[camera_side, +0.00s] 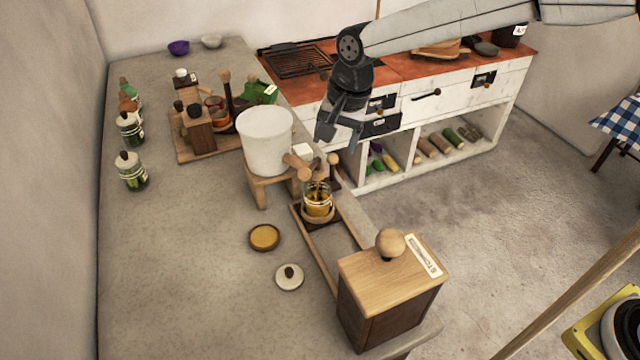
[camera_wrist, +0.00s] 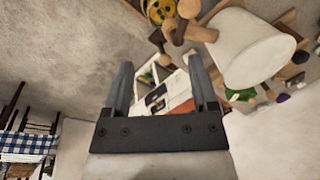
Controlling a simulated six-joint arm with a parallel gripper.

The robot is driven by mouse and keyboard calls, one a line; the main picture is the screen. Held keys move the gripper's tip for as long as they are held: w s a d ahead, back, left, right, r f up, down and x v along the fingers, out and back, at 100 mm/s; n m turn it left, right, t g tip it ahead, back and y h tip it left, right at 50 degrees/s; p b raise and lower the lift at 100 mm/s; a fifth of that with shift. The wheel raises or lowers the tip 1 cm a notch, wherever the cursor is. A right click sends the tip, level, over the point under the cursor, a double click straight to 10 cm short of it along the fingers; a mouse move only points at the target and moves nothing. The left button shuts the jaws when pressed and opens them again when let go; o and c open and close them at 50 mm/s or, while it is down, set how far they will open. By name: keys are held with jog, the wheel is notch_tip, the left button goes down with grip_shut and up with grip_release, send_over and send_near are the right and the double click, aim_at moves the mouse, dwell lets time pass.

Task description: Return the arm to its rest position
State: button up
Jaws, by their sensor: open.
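My gripper (camera_side: 337,138) hangs in the air to the right of the white crock in the side view, with its fingers pointing down. In the wrist view my gripper (camera_wrist: 163,75) shows two dark fingers spread apart with nothing between them. The white crock (camera_side: 265,142) stands on a small wooden stand on the grey counter, with a wooden tap on its right side. The crock also shows in the wrist view (camera_wrist: 262,48), to the right of the fingers and apart from them. A glass jar with yellow contents (camera_side: 317,204) stands below the tap.
A wooden box with a round knob (camera_side: 390,285) stands at the counter's front end. A yellow-brown disc (camera_side: 264,237) and a pale lid (camera_side: 289,277) lie on the counter. Several jars (camera_side: 131,170) line the wall.

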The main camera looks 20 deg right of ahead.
jog(key=s+d+f+n, duration=0.2)
jog(key=s+d+n, duration=0.1)
jog(key=s+d, duration=0.8)
jog(key=s+d+f+n+t+h, duration=0.1)
jog(key=s+d+f+n, duration=0.2)
jog(key=s+d, duration=0.7)
jog(key=shift+s+d+f+n, duration=0.15)
jog(key=shift+s+d+n, duration=0.25)
jog(key=shift+d+n, duration=0.45)
